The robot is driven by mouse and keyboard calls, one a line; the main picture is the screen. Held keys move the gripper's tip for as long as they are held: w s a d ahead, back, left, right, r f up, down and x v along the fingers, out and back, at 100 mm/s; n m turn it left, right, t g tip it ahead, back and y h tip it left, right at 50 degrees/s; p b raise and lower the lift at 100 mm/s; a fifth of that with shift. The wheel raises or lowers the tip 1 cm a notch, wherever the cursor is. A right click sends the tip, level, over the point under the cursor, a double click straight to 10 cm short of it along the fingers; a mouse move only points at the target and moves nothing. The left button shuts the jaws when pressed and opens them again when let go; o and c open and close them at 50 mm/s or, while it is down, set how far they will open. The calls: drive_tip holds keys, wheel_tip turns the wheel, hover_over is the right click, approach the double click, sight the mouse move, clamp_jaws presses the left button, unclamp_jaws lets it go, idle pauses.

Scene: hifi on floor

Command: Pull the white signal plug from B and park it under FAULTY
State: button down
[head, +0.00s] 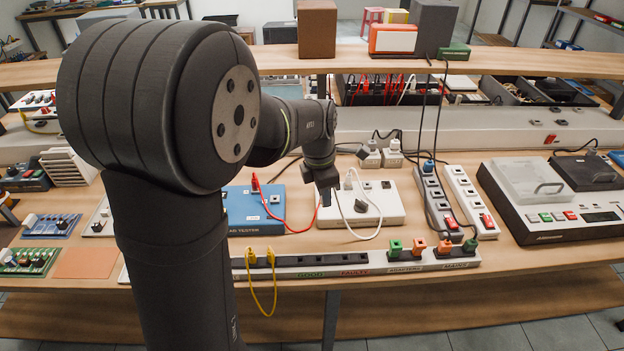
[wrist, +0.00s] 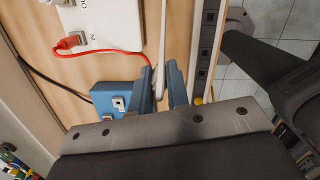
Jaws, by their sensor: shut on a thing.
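My gripper (head: 326,196) is above the left part of the white socket box (head: 392,213). In the wrist view, its blue fingers (wrist: 162,98) are closed around a slim white piece, which looks like the white signal plug (wrist: 158,76). A white cable (head: 381,222) loops from near my gripper over the box's front, back to a white plug (head: 348,183) standing in the box. The plug in my fingers is mostly hidden in the head view. The dark strip with green GOOD and red FAULTY labels (head: 352,272) lies along the front edge. The letter B is not readable.
A red lead (head: 286,226) joins the blue tester (head: 240,207) to the white box. Power strips (head: 468,203) lie right. Slots near the labels look free.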

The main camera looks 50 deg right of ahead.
drive_tip(key=s+a+f+m+g+y, duration=0.1)
drive_tip(key=s+a+f+m, duration=0.15)
drive_tip(key=s+m, duration=0.65)
drive_tip(key=m, duration=0.3)
hover_over(347, 262)
drive_tip(key=w, duration=0.1)
drive_tip(key=shift+d+f, duration=0.2)
drive_tip(key=shift+f, duration=1.35)
drive_tip(key=shift+d+f, duration=0.15)
drive_tip(key=shift+f, duration=1.35)
drive_tip(key=shift+f, duration=0.95)
drive_tip(key=c, duration=1.3)
unclamp_jaws()
drive_tip(key=shift+r, duration=0.1)
